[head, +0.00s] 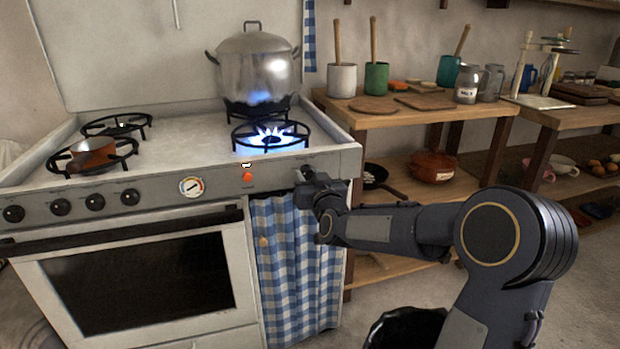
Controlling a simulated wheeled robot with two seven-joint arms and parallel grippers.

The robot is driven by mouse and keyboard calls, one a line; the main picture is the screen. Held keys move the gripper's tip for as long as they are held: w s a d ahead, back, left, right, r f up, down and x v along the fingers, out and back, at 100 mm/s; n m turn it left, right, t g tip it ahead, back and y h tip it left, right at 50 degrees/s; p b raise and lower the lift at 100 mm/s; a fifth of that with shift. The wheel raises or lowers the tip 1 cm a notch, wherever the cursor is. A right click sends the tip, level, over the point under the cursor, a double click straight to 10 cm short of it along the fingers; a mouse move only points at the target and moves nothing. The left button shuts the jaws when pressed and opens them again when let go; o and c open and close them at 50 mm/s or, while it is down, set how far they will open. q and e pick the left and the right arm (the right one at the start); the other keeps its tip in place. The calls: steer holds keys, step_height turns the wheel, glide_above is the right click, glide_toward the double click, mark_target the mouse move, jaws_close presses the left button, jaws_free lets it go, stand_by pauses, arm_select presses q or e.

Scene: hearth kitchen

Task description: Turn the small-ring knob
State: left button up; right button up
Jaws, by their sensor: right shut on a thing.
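My right gripper (306,177) is at the right end of the stove's front panel (219,183), shut on a knob there. The knob is almost wholly hidden by the gripper, so its marking and angle cannot be read. The front right burner (270,138), above and left of the gripper, burns with a blue flame. Several black knobs sit along the left part of the panel, among them one at the far left (13,213). My left gripper is not in view.
A lidded steel pot (254,66) stands on the back right burner, with blue glow low on its side. A small copper pan (92,153) sits on the front left burner. A checked curtain (290,262) hangs below the panel. A wooden shelf (420,117) with mugs stands to the right.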

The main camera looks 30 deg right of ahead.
steer(key=shift+n, duration=0.3)
steer(key=n, duration=0.2)
steer(key=shift+n, duration=0.4)
steer(key=n+p, duration=0.1)
steer(key=n, duration=0.2)
steer(key=shift+r+n, duration=0.1)
steer(key=shift+n, duration=0.2)
steer(key=n+p, duration=0.1)
steer(key=n, duration=0.5)
steer(key=shift+d+n+p, duration=0.1)
steer(key=shift+n+p, duration=0.2)
steer(key=shift+p, duration=0.05)
steer(key=o, duration=1)
